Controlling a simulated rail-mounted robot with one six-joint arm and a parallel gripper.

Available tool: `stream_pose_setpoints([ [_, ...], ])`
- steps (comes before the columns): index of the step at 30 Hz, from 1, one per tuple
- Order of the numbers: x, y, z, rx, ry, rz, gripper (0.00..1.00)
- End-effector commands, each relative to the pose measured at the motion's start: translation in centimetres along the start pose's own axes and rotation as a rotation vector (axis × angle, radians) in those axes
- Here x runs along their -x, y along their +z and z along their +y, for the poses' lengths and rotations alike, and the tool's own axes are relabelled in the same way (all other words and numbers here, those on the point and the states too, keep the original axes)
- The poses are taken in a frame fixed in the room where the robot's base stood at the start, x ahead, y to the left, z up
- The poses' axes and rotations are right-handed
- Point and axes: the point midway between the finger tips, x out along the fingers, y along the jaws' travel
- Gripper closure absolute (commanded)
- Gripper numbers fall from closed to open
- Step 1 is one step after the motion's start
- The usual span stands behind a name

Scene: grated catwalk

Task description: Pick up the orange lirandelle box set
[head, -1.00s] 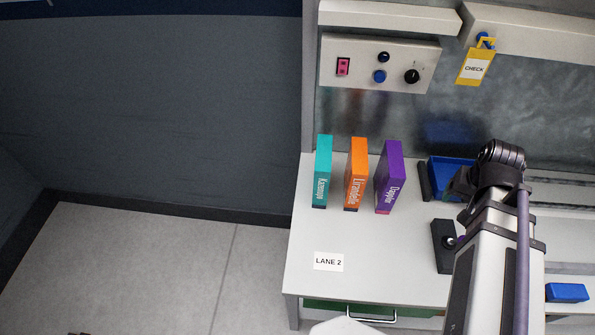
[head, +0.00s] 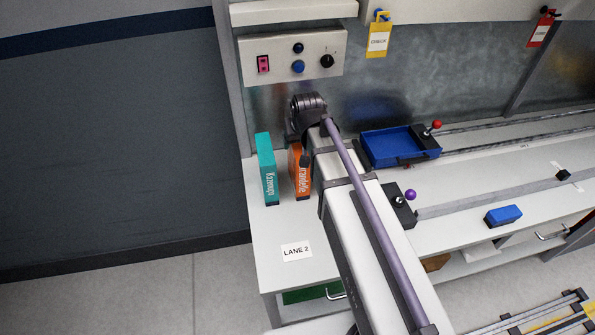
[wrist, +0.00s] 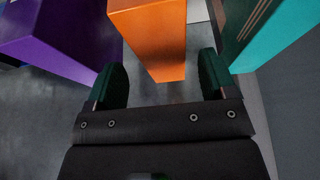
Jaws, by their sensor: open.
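The orange Lirandelle box set (head: 301,178) stands upright on the bench in the head view, partly covered by my arm. In the wrist view the orange box (wrist: 152,35) lies ahead, its near end reaching between my fingers. My gripper (wrist: 160,76) is open, one dark green finger on each side of that end; contact cannot be told. The teal Kazemonu box (head: 266,170) stands left of the orange one in the head view and at the right in the wrist view (wrist: 275,35). A purple box (wrist: 60,38) is at the left in the wrist view; my arm hides it in the head view.
A blue tray (head: 388,148) and a lever with a purple knob (head: 410,195) are right of my arm. A blue block (head: 503,216) lies farther right. A control panel (head: 290,55) hangs above the boxes. A LANE 2 label (head: 296,251) marks clear bench in front.

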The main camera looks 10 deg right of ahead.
Motion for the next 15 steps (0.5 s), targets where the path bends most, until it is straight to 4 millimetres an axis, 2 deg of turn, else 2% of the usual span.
stream_pose_setpoints([
  [9,-5.3,0.1,-0.2,0.000,0.000,0.000,0.22],
  [15,-4.9,-0.1,-0.2,0.000,0.000,-0.001,0.22],
])
